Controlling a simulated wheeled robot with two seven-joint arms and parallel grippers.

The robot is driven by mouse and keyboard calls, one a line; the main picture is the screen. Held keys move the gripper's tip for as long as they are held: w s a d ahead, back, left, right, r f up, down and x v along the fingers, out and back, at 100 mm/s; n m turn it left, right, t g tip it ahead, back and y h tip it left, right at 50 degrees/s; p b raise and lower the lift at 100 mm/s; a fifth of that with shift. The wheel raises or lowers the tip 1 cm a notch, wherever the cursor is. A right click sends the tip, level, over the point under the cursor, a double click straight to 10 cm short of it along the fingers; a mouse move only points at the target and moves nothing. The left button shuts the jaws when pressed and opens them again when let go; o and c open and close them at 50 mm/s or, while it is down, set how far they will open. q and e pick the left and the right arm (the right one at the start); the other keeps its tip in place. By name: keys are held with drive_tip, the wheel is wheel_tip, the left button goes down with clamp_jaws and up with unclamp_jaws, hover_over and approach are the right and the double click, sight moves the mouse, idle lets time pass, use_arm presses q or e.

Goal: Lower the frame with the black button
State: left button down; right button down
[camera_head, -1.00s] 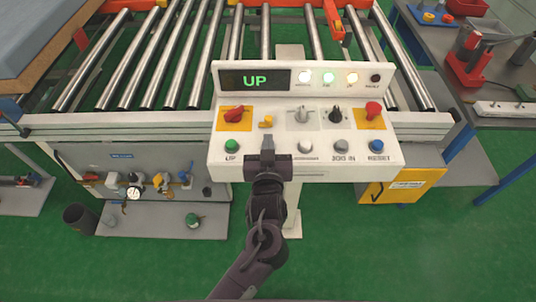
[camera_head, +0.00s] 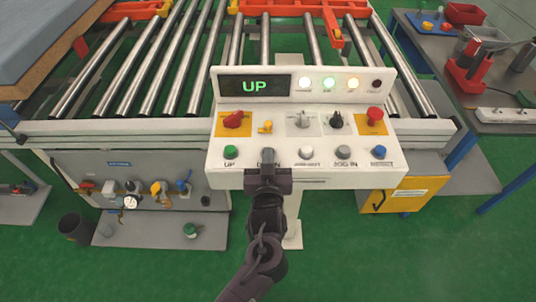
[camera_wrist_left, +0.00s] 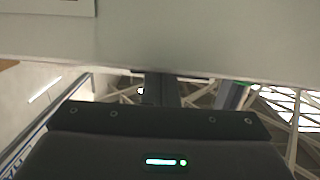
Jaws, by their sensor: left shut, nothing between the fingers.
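The white control panel (camera_head: 222,178) stands in the middle of the head view, its display (camera_head: 255,86) reading UP in green. My left gripper (camera_head: 268,157) is shut and empty at that spot; contact is unclear. The left wrist view shows its fingers (camera_wrist_left: 161,88) below the pale panel. My right gripper is out of view.
The roller frame (camera_head: 150,60) lies behind the panel, with a mattress (camera_head: 50,30) at the upper left. A red knob (camera_head: 374,114) and a red switch (camera_head: 235,119) sit on the panel's upper row. A yellow box (camera_head: 400,195) is below right.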

use_arm(q)
drive_tip(key=shift+s+f, duration=0.1)
drive_tip(key=shift+f, duration=0.05)
drive_tip(key=shift+s+f, duration=0.1)
drive_tip(key=shift+s, duration=0.2)
drive_tip(key=s+r+b, duration=0.1)
drive_tip(key=s, duration=0.6)
drive_tip(key=shift+r, duration=0.15)
drive_tip(key=s+a+f+m+g, duration=0.1)
drive_tip(key=s+a+f+g, duration=0.1)
drive_tip(key=f, duration=0.9)
drive_tip(key=s+a+f+m+g+h, duration=0.1)
drive_tip(key=s+a+f+m+g, duration=0.15)
drive_tip(key=f, duration=0.75)
drive_tip(key=s+a+f+m+g, duration=0.1)
drive_tip(key=s+a+f+g, duration=0.15)
drive_tip(key=f, duration=0.85)
drive_tip(key=s+a+f+g, duration=0.3)
drive_tip(key=s+a+f, duration=0.2)
drive_tip(key=s, duration=0.4)
drive_tip(key=s+a+f+n+g, duration=0.1)
drive_tip(key=s+a+f+g, duration=0.2)
drive_tip(key=s+a+f, duration=0.2)
drive_tip(key=s+a+f+n+g+y, duration=0.1)
drive_tip(key=s+a+f+g, duration=0.1)
drive_tip(key=s+a+f, duration=0.4)
drive_tip(key=s+f, duration=0.4)
drive_tip(key=s, duration=0.3)
drive_tip(key=shift+s+g, duration=0.15)
drive_tip(key=shift+g, duration=0.25)
